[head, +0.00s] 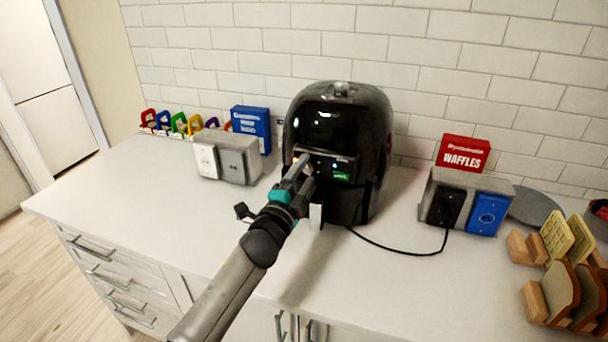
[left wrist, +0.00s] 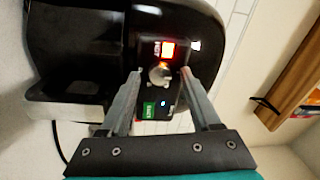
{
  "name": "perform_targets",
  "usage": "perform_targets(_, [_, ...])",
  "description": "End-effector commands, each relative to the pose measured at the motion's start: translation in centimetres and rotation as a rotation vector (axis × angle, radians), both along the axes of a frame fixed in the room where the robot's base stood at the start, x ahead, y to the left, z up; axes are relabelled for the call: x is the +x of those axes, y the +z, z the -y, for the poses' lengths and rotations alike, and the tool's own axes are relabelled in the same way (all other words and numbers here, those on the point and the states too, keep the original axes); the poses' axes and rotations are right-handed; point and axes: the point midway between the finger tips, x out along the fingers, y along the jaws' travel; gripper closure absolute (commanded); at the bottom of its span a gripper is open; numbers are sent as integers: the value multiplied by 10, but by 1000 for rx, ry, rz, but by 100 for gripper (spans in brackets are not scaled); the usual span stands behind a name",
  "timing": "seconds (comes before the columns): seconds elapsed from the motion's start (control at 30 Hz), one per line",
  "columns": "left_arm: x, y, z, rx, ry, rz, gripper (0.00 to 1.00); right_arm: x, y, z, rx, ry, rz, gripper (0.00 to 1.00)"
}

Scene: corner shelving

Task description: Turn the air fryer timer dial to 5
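The black air fryer (head: 338,120) stands on the counter against the tiled wall, and its glossy body also fills much of the left wrist view (left wrist: 75,45). Its round silver timer dial (left wrist: 160,74) sits on the control panel between a lit red display (left wrist: 165,48) and a green label (left wrist: 150,110). My left gripper (head: 302,160) is at the panel. In the left wrist view its two fingers (left wrist: 160,76) stand on either side of the dial, with a visible gap on each side. The dial's setting is not readable. My right gripper is not in view.
A grey outlet box (head: 238,160) and a blue box (head: 250,128) stand left of the fryer. Another outlet box (head: 437,180), a red waffles box (head: 463,153) and toast racks (head: 540,297) are on the right. A black cord (head: 400,250) crosses the counter.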

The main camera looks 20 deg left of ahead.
Motion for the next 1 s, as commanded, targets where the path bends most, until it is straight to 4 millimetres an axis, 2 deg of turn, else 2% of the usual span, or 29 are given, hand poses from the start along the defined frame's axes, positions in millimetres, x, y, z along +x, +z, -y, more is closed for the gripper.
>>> perform_targets(0.27, [-1, 0, 0, 1, 0, 0, 34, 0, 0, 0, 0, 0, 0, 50])
perform_targets(0.43, [-12, -2, -1, 2, 0, -1, 34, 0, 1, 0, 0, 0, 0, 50])
perform_targets(1.0, [-101, -9, -8, 1, 0, -2, 34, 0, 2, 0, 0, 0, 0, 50])
